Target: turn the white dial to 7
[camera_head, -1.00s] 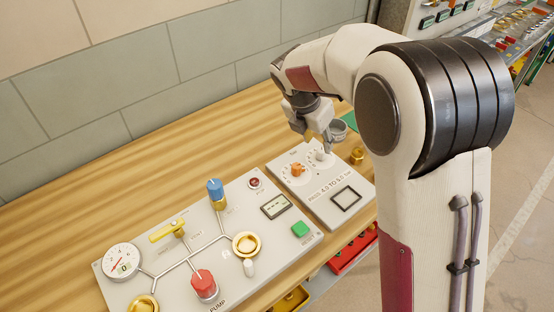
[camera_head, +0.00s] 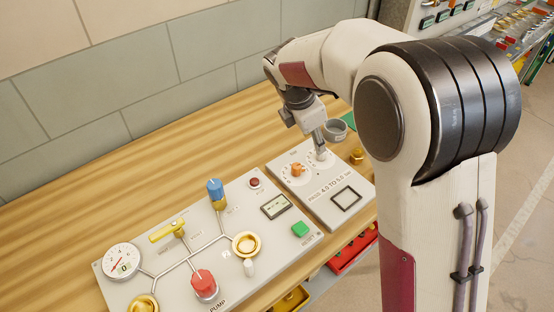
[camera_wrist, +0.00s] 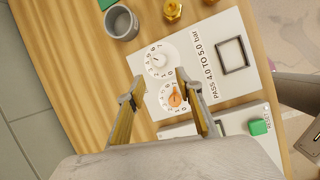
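The white dial (camera_wrist: 158,60) sits on a pale panel (camera_head: 316,206), on a round face with small printed numbers. Its setting is too small for me to read surely. An orange dial (camera_wrist: 174,99) sits beside it on the same panel and also shows in the head view (camera_head: 296,170). My gripper (camera_wrist: 165,90) is open and empty in the wrist view, its two fingers spread on either side of the orange dial in the picture. In the head view my gripper (camera_head: 319,152) is over the white dial and hides most of it; contact cannot be told.
A grey cup (camera_head: 335,130) stands behind the panel, near a brass fitting (camera_head: 357,155). A pump panel (camera_head: 150,262) with a blue knob (camera_head: 215,189), red knob (camera_head: 203,282) and green button (camera_head: 300,229) lies to the left. The wooden bench (camera_head: 90,210) is clear behind it.

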